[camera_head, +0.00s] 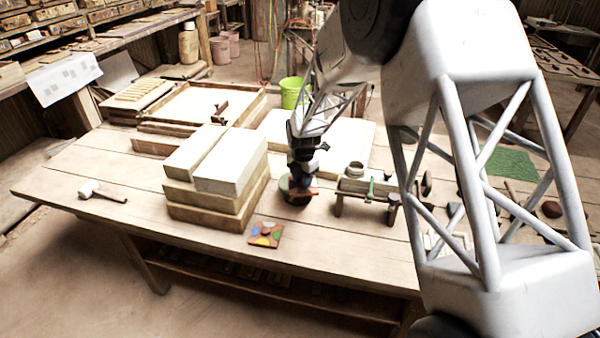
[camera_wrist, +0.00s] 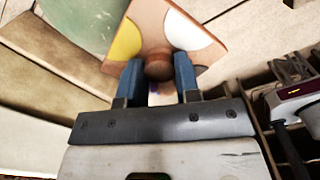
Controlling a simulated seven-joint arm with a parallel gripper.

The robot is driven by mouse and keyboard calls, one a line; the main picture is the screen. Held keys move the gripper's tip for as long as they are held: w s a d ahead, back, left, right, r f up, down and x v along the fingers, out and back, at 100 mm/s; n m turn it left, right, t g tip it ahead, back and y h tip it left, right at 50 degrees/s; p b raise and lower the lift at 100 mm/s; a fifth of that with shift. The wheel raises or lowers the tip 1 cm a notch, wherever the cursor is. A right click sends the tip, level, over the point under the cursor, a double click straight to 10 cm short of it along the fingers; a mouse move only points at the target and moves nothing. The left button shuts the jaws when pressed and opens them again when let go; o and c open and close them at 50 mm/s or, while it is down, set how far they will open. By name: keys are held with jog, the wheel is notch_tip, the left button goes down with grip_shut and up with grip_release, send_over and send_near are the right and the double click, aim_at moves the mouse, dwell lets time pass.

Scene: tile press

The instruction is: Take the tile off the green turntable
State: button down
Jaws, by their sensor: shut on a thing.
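The held tile (camera_wrist: 160,30) is terracotta with a yellow and a white rounded corner patch and a brown round knob (camera_wrist: 159,68). My gripper (camera_wrist: 159,80) has its blue fingers shut on both sides of the knob. The green turntable (camera_wrist: 88,18) shows beside the tile at the upper left of the wrist view. In the head view my gripper (camera_head: 302,178) points down at the turntable (camera_head: 284,185), and a reddish edge of the tile (camera_head: 313,192) shows to its right. I cannot tell whether the tile touches the turntable.
A second tile with coloured patches (camera_head: 265,234) lies near the table's front edge. Stacked pale blocks (camera_head: 230,172) stand left of the turntable. A bench device with metal parts (camera_head: 366,186) stands close on the right. A mallet (camera_head: 100,191) lies at the left, with bare tabletop around it.

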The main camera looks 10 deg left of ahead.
jog(key=s+d, duration=0.3)
jog(key=s, duration=0.4)
jog(key=shift+s+d+r, duration=0.3)
jog(key=shift+d+r, duration=0.1)
jog(key=shift+s, duration=0.1)
dwell(0.4)
